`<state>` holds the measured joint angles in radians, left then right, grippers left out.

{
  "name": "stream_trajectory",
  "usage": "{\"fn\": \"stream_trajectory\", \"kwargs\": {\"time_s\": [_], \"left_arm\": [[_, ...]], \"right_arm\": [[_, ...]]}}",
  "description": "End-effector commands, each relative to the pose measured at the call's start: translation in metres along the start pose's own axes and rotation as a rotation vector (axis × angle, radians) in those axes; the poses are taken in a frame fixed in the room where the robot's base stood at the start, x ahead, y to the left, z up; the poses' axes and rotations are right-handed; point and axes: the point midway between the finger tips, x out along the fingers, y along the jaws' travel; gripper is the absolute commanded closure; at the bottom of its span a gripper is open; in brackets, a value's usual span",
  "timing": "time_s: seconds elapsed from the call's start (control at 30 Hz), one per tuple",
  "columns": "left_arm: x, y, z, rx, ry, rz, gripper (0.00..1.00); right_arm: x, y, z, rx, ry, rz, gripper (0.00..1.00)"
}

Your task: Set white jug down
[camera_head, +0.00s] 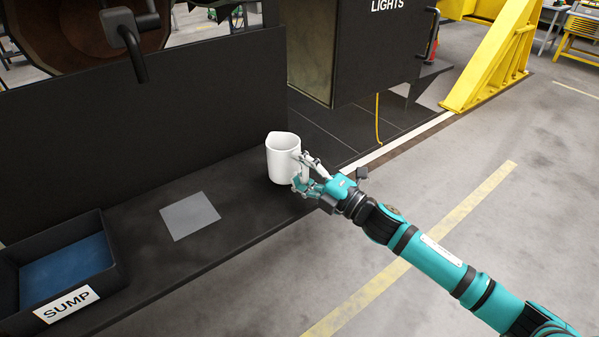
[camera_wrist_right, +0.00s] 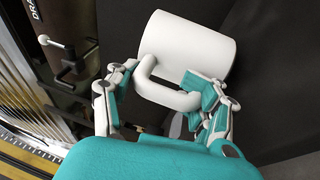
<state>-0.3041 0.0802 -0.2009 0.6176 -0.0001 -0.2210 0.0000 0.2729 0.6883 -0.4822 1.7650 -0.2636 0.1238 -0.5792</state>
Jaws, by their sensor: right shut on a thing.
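The white jug (camera_head: 282,160) is upright in the head view, over the dark ledge (camera_head: 244,205) beside the dark panel. I cannot tell whether its base touches the ledge. My right gripper (camera_head: 306,180) comes in from the right and is shut on the jug's handle. In the right wrist view the white jug (camera_wrist_right: 190,42) fills the upper middle, and its handle lies between the two fingers of my right gripper (camera_wrist_right: 164,95). My left gripper is not in view.
A grey square plate (camera_head: 190,216) lies flat on the ledge, left of the jug. A dark tray labelled SUMP (camera_head: 118,260) with a blue inside stands at the far left. A dark box labelled LIGHTS (camera_head: 385,45) is behind the jug. The ledge between plate and jug is clear.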

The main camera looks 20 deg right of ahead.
Motion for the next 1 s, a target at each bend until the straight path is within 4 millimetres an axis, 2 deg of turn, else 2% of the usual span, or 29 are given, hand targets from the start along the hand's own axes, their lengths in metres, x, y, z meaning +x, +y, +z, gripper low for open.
{"fn": "stream_trajectory", "kwargs": {"time_s": [0.13,0.37,0.4,0.57,0.87,1.0], "left_arm": [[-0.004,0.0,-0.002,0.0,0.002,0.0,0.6],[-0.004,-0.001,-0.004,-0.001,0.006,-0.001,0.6],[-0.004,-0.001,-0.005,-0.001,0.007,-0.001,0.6],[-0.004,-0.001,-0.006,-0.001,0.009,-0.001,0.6],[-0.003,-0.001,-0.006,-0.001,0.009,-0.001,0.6],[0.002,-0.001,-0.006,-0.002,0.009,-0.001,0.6]], "right_arm": [[-0.003,-0.017,-0.001,0.003,-0.001,0.0,0.92],[-0.004,-0.021,-0.001,0.0,-0.001,-0.001,0.92],[-0.004,-0.021,-0.001,0.0,-0.001,-0.002,0.47],[-0.004,-0.021,-0.001,0.0,-0.001,-0.001,0.27],[-0.006,-0.021,-0.001,-0.001,-0.001,-0.001,0.27],[-0.021,-0.024,0.0,0.0,-0.002,-0.004,0.27]]}}
